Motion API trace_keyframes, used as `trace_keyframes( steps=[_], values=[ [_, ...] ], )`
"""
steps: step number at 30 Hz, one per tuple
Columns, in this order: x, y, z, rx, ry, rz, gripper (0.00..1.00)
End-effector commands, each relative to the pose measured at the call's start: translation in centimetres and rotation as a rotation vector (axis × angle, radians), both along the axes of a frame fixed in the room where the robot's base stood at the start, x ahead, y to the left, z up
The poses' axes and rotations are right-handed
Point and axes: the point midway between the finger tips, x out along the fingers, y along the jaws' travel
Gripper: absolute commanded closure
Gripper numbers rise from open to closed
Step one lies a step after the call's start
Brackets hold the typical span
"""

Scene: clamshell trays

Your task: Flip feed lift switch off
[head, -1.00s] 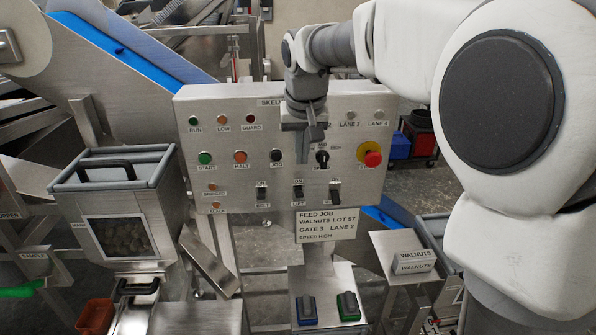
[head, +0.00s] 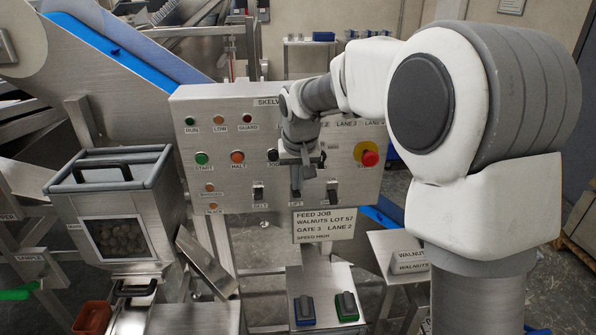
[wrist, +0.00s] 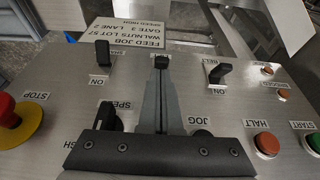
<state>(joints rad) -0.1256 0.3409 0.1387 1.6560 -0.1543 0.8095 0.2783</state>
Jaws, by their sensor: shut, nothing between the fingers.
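The lift switch is a black toggle in the middle of a row of three on the steel panel; it shows in the head view (head: 296,196) and in the wrist view (wrist: 161,62). My gripper (head: 297,184) is shut and empty, in front of the panel. In the wrist view its closed fingertips (wrist: 162,76) lie right at the lift switch; I cannot tell whether they touch it. The fingers hide the lift label in the wrist view and part of the switch in the head view. Its on or off position is unclear.
The belt switch (head: 258,194) and another black toggle (head: 333,192) flank the lift switch closely. Above are a red stop button (head: 369,158), an orange halt button (head: 237,157) and a green start button (head: 201,158). A feed job card (head: 323,226) hangs below.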

Motion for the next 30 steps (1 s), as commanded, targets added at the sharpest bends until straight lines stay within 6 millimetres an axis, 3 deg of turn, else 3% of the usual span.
trace_keyframes(
  steps=[30],
  values=[
    [-0.15, 0.02, -0.76, 0.004, -0.067, 0.0, 1.0]
  ],
)
